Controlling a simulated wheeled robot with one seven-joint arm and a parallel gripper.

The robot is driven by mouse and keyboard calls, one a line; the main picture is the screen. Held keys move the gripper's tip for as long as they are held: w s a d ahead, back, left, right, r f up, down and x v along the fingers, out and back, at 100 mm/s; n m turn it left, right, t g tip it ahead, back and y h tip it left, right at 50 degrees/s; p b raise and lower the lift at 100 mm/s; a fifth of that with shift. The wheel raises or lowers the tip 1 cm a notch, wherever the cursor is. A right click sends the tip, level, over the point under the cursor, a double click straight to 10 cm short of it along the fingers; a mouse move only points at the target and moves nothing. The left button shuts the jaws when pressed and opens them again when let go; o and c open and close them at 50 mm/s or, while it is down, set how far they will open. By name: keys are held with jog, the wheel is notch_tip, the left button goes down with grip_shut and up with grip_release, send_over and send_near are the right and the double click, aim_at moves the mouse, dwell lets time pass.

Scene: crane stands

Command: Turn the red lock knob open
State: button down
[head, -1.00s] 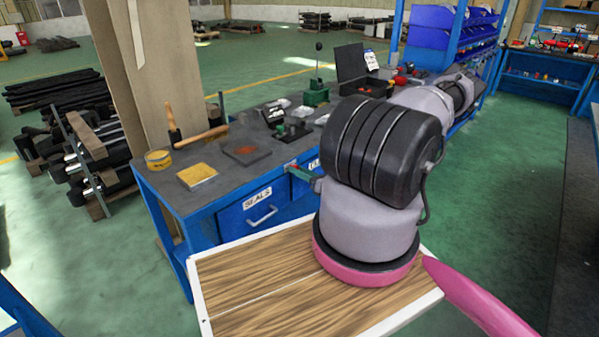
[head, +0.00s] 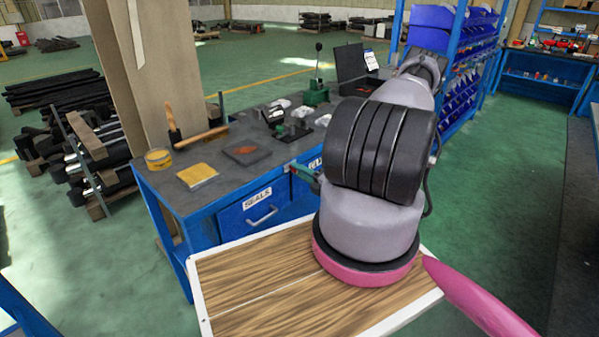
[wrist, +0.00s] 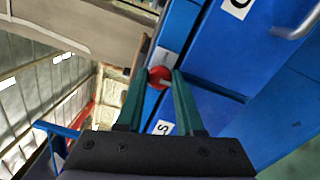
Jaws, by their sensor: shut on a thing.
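The red lock knob (wrist: 159,77) is a small round red knob with a pale mark across its face, on the blue front of the workbench. My gripper (wrist: 158,78) has two green fingers, and in the wrist view their tips are closed on either side of the knob. In the head view my gripper (head: 304,171) reaches the bench front between the SEALS drawer (head: 232,217) and the drawer to its right. My arm hides part of that second drawer. The knob is too small in the head view to read its angle.
The dark bench top (head: 220,160) holds a yellow tin (head: 158,160), a yellow pad (head: 197,175), a dark plate (head: 246,152) and a mallet (head: 196,136). A green lever tool (head: 316,92) and an open black case (head: 357,72) stand farther back. Green floor is clear at right.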

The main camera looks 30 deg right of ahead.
jog(key=shift+f+m, duration=0.1)
jog(key=shift+m, duration=8.1)
jog(key=c, duration=0.5)
grip_release()
jog(key=shift+c, duration=0.2)
jog(key=shift+s, duration=0.1)
